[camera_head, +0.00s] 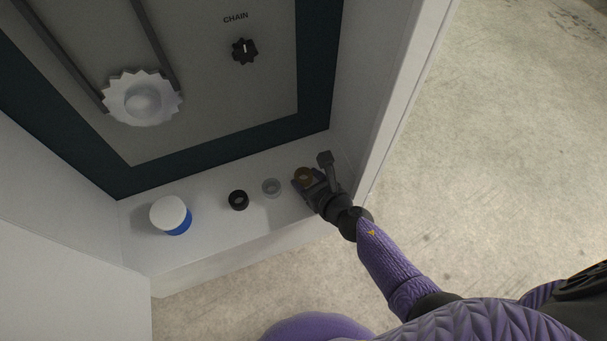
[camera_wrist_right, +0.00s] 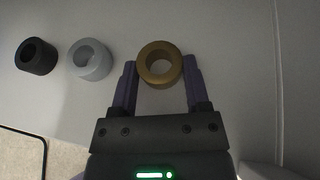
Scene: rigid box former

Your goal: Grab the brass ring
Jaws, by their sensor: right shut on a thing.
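The brass ring (camera_head: 303,176) is at the right end of the white shelf, beside two other rings. My right gripper (camera_head: 314,170) is at it, with the arm coming in from the lower right. In the right wrist view the brass ring (camera_wrist_right: 160,65) sits between the two fingers of the right gripper (camera_wrist_right: 160,78), which are shut on its sides. Its hole faces the camera. I cannot tell whether the ring still touches the shelf. My left gripper is not in view.
A grey ring (camera_head: 271,187) and a black ring (camera_head: 238,200) stand left of the brass one on the shelf (camera_head: 205,240). A white and blue round container (camera_head: 170,215) is farther left. A side wall (camera_head: 385,95) stands close right of my gripper. A toothed wheel (camera_head: 142,98) and black knob (camera_head: 243,51) are on the panel behind.

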